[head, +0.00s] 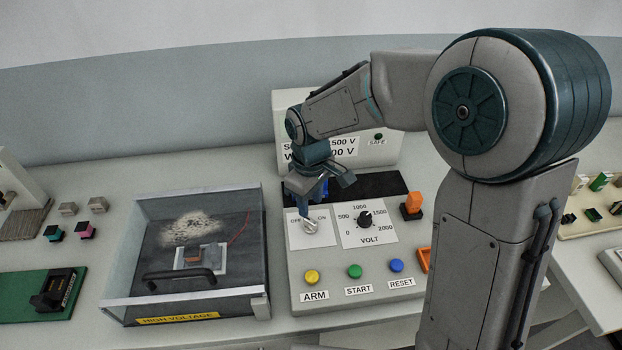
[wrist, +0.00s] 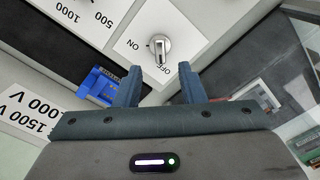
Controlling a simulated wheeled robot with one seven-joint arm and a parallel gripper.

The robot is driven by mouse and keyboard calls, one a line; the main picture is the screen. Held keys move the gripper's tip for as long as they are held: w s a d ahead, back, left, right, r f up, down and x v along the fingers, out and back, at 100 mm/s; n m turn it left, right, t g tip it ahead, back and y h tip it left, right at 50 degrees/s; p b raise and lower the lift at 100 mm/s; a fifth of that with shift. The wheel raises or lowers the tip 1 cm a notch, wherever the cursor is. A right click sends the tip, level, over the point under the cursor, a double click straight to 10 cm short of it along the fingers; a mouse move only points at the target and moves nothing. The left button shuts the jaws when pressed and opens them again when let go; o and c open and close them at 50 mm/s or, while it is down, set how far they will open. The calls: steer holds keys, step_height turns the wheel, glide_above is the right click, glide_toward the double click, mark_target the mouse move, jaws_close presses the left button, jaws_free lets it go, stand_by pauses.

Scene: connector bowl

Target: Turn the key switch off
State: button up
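The key switch is a silver round knob with a raised key bar (head: 310,226), set in a white plate marked OFF and ON on the control panel (head: 297,262). In the wrist view the key switch (wrist: 159,47) shows in front of my fingers, between the upside-down ON and OFF labels. Its bar lies roughly upright in that picture; I cannot tell surely which label it points to. My gripper (head: 305,203) is above the plate, just behind the switch. In the wrist view my gripper (wrist: 162,79) is open, with nothing between its fingers.
The VOLT dial (head: 366,219) is right of the switch, and the yellow ARM (head: 312,276), green START (head: 355,271) and blue RESET (head: 396,265) buttons are in front. A clear-walled HIGH VOLTAGE box (head: 196,301) stands left. A blue object (wrist: 101,86) lies near my finger.

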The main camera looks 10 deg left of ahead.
mark_target(310, 220)
step_height(310, 220, up, 8)
stand_by(0.6)
steer(key=s+d+m+t, duration=0.1)
steer(key=s+d+m, duration=0.5)
steer(key=d, duration=0.4)
steer(key=s+d+r+m+t, duration=0.1)
steer(key=s+d+m+t, duration=0.1)
steer(key=s+d+m, duration=0.4)
steer(key=shift+s+d+r, duration=0.25)
steer(key=shift+s+d, duration=1)
steer(key=shift+d, duration=1.25)
